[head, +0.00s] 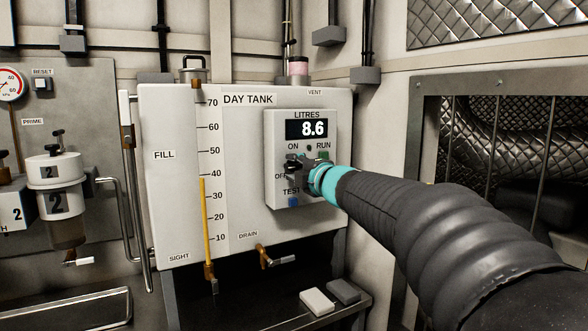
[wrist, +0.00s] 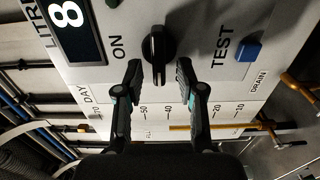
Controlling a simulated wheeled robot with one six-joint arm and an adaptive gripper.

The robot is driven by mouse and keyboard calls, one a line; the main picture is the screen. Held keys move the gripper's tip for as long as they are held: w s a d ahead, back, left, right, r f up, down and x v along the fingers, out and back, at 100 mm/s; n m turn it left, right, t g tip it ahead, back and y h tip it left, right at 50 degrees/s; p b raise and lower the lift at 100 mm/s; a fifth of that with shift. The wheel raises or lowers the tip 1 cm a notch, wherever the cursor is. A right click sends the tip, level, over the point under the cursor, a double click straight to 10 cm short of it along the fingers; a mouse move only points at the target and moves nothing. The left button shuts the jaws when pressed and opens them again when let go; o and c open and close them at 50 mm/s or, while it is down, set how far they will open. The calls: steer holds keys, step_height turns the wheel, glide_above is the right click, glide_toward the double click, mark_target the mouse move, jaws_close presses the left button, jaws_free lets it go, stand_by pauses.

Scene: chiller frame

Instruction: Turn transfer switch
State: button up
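The transfer switch is a black knob (head: 292,164) on the grey control box (head: 275,130) of the day tank, between the ON, OFF and TEST labels. In the wrist view the knob (wrist: 156,45) has its grip bar running up and down the picture, between ON and TEST. My gripper (wrist: 158,76) is open. Its two dark fingers stand on either side of the knob, with visible gaps. In the head view my gripper (head: 303,168) reaches the knob from the right and partly hides it. I cannot tell how deep the fingertips are around the knob.
A green RUN button (head: 324,155) and a blue TEST button (head: 293,202) sit close to my gripper; the blue button (wrist: 248,51) also shows in the wrist view. A drain valve (head: 275,258) juts out below.

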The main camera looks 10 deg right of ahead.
steer(key=v, duration=1.1)
steer(key=shift+s, duration=0.2)
steer(key=shift+d, duration=0.15)
steer(key=d+f+m+g+h, duration=0.1)
steer(key=d+f+m+h, duration=0.4)
steer(key=d+m+h, duration=0.4)
steer(key=s+d+f+m+g+h+p, duration=0.1)
steer(key=s+d+f+m+g, duration=0.15)
steer(key=s+f+m, duration=0.2)
steer(key=s+d+f+m+g+h, duration=0.1)
steer(key=s+f+m+g, duration=0.2)
steer(key=s+f+m, duration=0.15)
steer(key=s+a+f+m+g+y+p, duration=0.2)
steer(key=s+a+f, duration=0.2)
steer(key=s+a, duration=0.3)
steer(key=s+a+f+m+g+y+p, duration=0.1)
steer(key=s+a+f+g+y+p, duration=0.2)
steer(key=s+a, duration=0.5)
steer(key=shift+s+f+m, duration=0.4)
steer(key=shift+s+f, duration=0.3)
steer(key=shift+s, duration=1.5)
